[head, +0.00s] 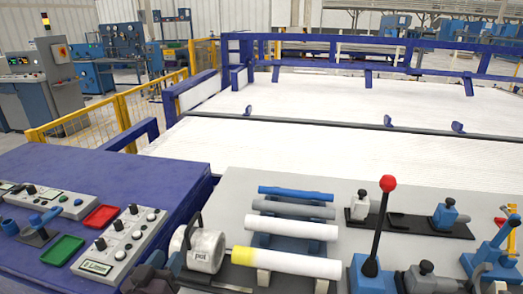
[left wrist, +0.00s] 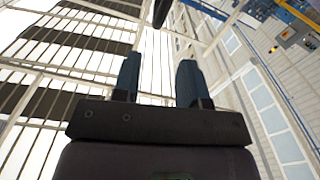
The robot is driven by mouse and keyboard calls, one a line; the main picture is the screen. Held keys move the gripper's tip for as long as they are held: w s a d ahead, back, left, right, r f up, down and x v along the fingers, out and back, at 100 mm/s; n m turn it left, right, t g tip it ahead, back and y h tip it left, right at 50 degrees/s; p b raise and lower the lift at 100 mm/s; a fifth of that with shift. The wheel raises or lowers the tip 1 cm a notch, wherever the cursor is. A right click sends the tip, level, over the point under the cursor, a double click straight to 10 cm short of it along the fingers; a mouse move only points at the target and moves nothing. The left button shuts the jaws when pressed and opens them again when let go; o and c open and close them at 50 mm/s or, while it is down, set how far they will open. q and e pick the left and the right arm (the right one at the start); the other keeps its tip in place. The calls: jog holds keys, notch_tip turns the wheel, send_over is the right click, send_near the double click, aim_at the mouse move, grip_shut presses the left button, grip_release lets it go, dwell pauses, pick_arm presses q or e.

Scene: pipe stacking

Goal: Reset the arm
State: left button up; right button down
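My left gripper shows in the left wrist view (left wrist: 158,78) with two blue-grey fingers spread apart and nothing between them. It points up towards the roof beams. In the head view, a dark part at the bottom edge (head: 150,279) looks like my left gripper, beside the grey table. My right gripper is not in view. On the grey table, a blue pipe (head: 296,195), a grey pipe (head: 293,210), a white pipe (head: 291,228) and a white pipe with a yellow end (head: 287,262) lie side by side on blue supports.
A white roll (head: 206,250) stands left of the pipes. A red-knobbed lever (head: 380,225) and blue clamps (head: 445,214) stand at the right. A blue table (head: 130,165) holds control boxes, a red tray (head: 101,216) and a green tray (head: 63,249). A white railed bed (head: 310,150) lies behind.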

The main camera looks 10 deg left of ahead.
pick_arm(q)
jog(key=s+f+m+g, duration=0.1)
jog(key=s+f+g, duration=0.2)
jog(key=s+f, duration=0.4)
jog(key=s+f+m+g, duration=0.1)
jog(key=s+f+g, duration=0.2)
jog(key=s+f, duration=0.4)
notch_tip(320, 180, down, 7)
jog(key=shift+s+r+m+g+y, duration=0.2)
jog(key=shift+s+m+g+y, duration=0.1)
jog(key=shift+s+m+y, duration=0.1)
jog(key=shift+d, duration=0.1)
